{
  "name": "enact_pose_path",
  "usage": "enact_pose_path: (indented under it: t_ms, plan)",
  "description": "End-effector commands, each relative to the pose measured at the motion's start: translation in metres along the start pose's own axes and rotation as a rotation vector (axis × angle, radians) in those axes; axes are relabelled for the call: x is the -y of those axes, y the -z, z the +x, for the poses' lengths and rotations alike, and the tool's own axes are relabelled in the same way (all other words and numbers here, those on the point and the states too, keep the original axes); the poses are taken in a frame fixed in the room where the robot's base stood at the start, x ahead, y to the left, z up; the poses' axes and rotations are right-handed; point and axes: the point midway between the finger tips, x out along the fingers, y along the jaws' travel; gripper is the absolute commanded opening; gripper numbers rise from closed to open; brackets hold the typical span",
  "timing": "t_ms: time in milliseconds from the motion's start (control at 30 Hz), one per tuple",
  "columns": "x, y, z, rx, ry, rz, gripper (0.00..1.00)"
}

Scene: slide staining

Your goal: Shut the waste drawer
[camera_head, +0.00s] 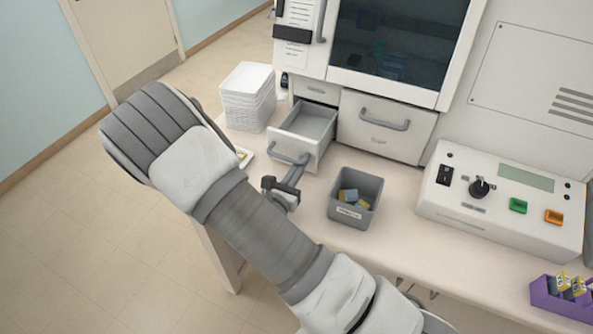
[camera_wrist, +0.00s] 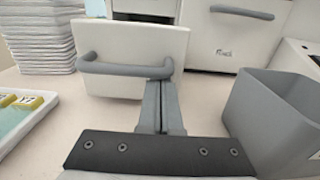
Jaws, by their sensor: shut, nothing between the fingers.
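A pale drawer (camera_head: 312,147) under the cabinet is pulled out, and its grey inside looks empty. It is the only drawer standing open. Its front and grey bar handle fill the upper left of the wrist view (camera_wrist: 130,70). I can see no readable label on it. My gripper (camera_wrist: 161,88) is shut and empty, with its fingers pointing at the drawer front. The fingertips are at the right end of the handle; I cannot tell whether they touch it. In the head view my gripper (camera_head: 294,178) is just in front of the drawer, partly hidden by my arm.
A grey bin (camera_head: 352,215) with small items stands to the right of my gripper. A stack of white trays (camera_head: 247,98) stands left of the drawer. A closed wider drawer (camera_head: 385,127) is to the right. A slide tray (camera_wrist: 25,118) lies at the left. A control box (camera_head: 500,205) stands further right.

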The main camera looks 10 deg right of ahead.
Motion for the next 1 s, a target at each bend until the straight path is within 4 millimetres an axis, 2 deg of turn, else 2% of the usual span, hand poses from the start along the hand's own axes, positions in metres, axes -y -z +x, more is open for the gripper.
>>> enact_pose_path:
  t_ms: [300, 500, 700, 1000]
  plan:
    - [0.002, 0.001, 0.079, 0.003, 0.005, 0.001, 0.00]
    - [0.002, 0.001, 0.120, 0.002, 0.004, 0.000, 0.00]
    - [0.001, 0.000, 0.142, 0.001, 0.002, 0.000, 0.00]
    - [0.001, -0.002, 0.149, 0.003, 0.001, 0.000, 0.00]
